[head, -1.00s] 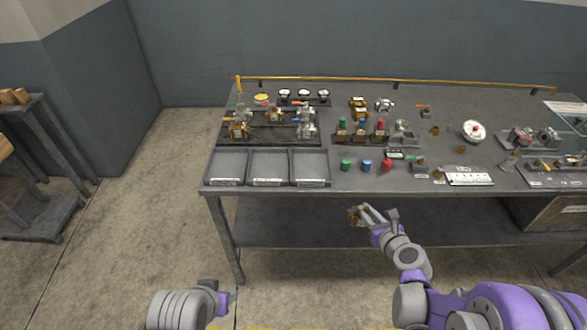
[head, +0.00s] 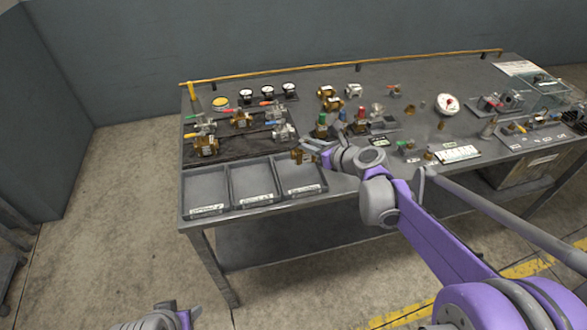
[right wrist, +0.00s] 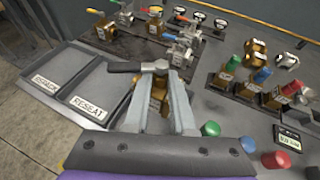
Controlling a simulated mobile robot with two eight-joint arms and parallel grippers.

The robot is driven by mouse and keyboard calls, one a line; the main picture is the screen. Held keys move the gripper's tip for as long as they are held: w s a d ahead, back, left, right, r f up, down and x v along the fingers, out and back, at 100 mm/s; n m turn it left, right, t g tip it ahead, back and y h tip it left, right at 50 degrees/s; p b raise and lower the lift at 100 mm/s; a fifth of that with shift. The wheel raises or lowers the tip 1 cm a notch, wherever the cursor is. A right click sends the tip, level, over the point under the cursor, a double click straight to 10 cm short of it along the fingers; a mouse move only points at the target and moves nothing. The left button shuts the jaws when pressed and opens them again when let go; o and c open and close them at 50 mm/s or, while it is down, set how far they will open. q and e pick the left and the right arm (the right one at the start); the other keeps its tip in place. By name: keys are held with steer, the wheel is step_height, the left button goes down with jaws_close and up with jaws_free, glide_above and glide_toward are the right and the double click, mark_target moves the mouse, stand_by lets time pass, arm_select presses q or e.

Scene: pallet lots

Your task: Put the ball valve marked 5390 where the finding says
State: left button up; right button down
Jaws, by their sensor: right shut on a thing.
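My right gripper (head: 312,150) is shut on a brass ball valve (head: 302,157) and holds it over the right tray (head: 300,176). The left tray (head: 203,187) and middle tray (head: 252,181) are empty. In the right wrist view their labels read REPACK (right wrist: 47,80) and RESEAT (right wrist: 87,102). The right tray's label is not legible. My left gripper (head: 184,318) is at the bottom edge, its fingers unclear.
A dark mat with several lever valves (head: 242,119) lies behind the trays. Gauges (head: 268,90) stand at the back. Brass valves with coloured caps (head: 340,120) stand right of the mat. A white-faced gauge (head: 447,104) and a white card (head: 460,153) lie further right.

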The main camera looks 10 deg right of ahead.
mark_target(310, 159)
steer(key=f, duration=0.5)
steer(key=shift+s+d+f, duration=0.1)
steer(key=shift+s, duration=0.1)
steer(key=shift+w+f+b, duration=0.1)
steer(key=shift+f+b, duration=0.25)
steer(key=shift+f, duration=1.75)
steer(key=shift+f, duration=0.15)
steer(key=c, duration=0.8)
jaws_free()
steer(key=shift+o, duration=0.2)
